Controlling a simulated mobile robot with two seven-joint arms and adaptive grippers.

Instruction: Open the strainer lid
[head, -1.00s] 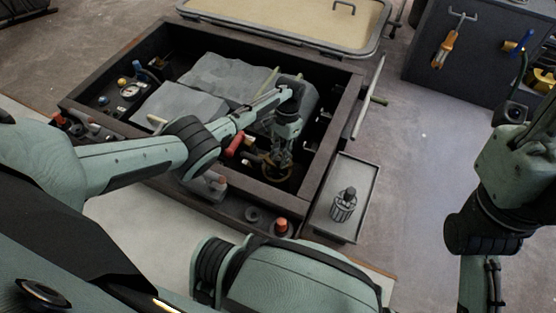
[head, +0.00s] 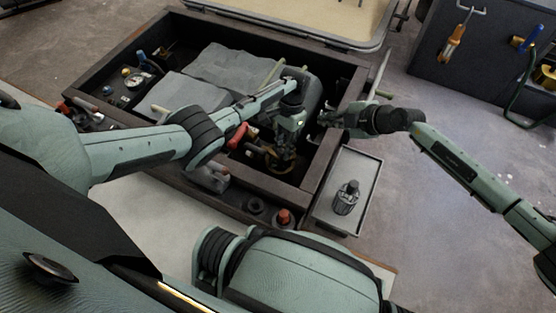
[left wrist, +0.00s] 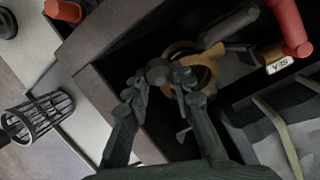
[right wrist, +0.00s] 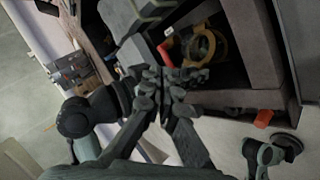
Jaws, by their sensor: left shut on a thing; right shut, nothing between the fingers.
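The strainer shows as a brass ring at the bottom of the dark open bay (head: 270,160); it is clearer in the left wrist view (left wrist: 207,52) and the right wrist view (right wrist: 219,47). My left gripper (head: 284,150) reaches down at it. In the left wrist view my left gripper (left wrist: 157,84) is shut on a dark round knob (left wrist: 158,69), which appears to belong to the strainer lid. The lid itself is mostly hidden by the fingers. My right gripper (head: 335,118) is shut and empty above the bay's right wall; it also shows in the right wrist view (right wrist: 168,78).
A tray (head: 366,165) right of the bay holds a strainer basket (head: 346,197). A red-handled valve (left wrist: 290,25) is near the strainer. Grey covered blocks (head: 225,70) fill the bay's middle. A raised hatch board (head: 300,18) lies behind. Bay walls surround the left gripper.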

